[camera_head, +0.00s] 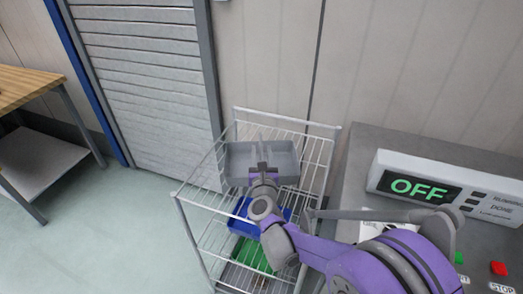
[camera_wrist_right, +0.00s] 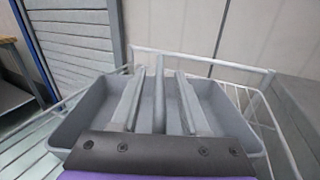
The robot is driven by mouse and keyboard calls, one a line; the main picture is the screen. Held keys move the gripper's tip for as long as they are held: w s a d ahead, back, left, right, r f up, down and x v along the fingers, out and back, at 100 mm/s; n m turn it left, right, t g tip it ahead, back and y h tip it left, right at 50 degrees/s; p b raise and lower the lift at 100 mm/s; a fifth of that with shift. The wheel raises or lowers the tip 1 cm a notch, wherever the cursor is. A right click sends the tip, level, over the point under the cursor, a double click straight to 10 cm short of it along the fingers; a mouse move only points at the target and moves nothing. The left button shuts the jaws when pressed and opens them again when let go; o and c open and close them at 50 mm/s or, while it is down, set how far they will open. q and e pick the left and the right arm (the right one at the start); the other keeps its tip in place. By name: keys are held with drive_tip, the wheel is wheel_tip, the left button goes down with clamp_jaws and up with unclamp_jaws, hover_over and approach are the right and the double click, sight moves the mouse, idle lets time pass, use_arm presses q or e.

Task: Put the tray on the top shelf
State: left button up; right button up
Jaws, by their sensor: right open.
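The grey tray (camera_head: 237,162) is on the top level of the white wire rack (camera_head: 199,187), and appears to rest there level. It has a middle divider and seems empty. My right gripper (camera_head: 262,167) reaches over its near side. In the right wrist view the tray (camera_wrist_right: 83,112) lies below and ahead of the gripper (camera_wrist_right: 160,74). The two fingers are apart, one on each side of the divider, with visible gaps. My left gripper is not in view.
Lower rack levels hold a blue tray (camera_head: 240,222) and a green tray (camera_head: 250,254). A grey machine with an OFF display (camera_head: 413,188) stands right of the rack. A wooden table (camera_head: 25,84) is at far left. The floor (camera_head: 110,235) left of the rack is clear.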

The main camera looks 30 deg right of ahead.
drive_tip(key=v, duration=1.1)
drive_tip(key=s+a+f+n+g+y, duration=0.15)
drive_tip(key=a+n+y, duration=0.4)
drive_tip(key=n, duration=0.65)
drive_tip(key=s+a+f+n+g+y, duration=0.15)
drive_tip(key=a+n+y, duration=0.45)
drive_tip(key=n, duration=0.7)
drive_tip(key=s+d+f+n+g+h, duration=0.1)
drive_tip(key=s+f+n+g, duration=0.3)
drive_tip(key=s+n, duration=0.4)
drive_tip(key=s+d+f+n+g+h, duration=0.1)
drive_tip(key=s+f+n+g, duration=0.3)
drive_tip(key=s+n, duration=0.4)
drive_tip(key=shift+s+d+f+n+h, duration=0.25)
drive_tip(key=shift+f+n+h, duration=0.15)
drive_tip(key=shift+f+h, duration=0.2)
